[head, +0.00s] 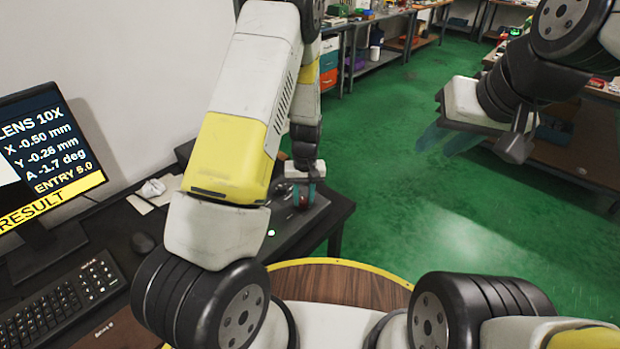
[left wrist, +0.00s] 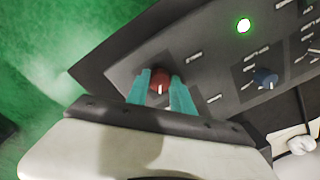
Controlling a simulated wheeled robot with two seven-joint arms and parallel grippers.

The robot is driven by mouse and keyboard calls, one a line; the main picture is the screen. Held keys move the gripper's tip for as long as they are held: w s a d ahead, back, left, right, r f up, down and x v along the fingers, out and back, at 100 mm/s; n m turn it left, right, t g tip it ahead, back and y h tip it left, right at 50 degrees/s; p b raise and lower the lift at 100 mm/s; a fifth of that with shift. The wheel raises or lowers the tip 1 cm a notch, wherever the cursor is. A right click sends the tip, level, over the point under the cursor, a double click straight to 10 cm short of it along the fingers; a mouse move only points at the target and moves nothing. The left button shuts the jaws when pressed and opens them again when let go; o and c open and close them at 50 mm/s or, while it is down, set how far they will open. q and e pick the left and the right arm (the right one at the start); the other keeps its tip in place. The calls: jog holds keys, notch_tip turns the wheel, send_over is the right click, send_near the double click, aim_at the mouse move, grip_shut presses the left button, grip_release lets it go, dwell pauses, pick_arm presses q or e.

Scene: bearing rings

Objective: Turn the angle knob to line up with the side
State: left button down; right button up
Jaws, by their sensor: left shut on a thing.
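A red knob (left wrist: 160,80) with a white pointer mark sits on a dark control panel (left wrist: 215,72) in the left wrist view. My left gripper (left wrist: 161,90) has its two teal fingers on either side of this knob and is shut on it. In the head view my left gripper (head: 304,190) is low over the panel, and the knob is mostly hidden. The labels are too small to read. A monitor (head: 45,150) shows X -0.50 mm, Y -0.26 mm, A -1.7 deg. My right gripper (head: 447,141) is raised over the green floor, fingers apart and empty.
A blue knob (left wrist: 265,78) and a lit green button (left wrist: 244,25) are on the same panel. Shelves with bins stand behind; the green floor between is clear.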

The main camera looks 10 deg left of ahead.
aim_at(305, 200)
pick_arm(q)
jog(key=shift+n, duration=0.5)
jog(key=c, duration=1.1)
grip_release()
jog(key=shift+r, duration=0.15)
notch_tip(305, 200, up, 8)
jog(key=shift+w+d+f, duration=0.1)
jog(key=shift+d+f, duration=0.05)
jog(key=shift+f, duration=0.05)
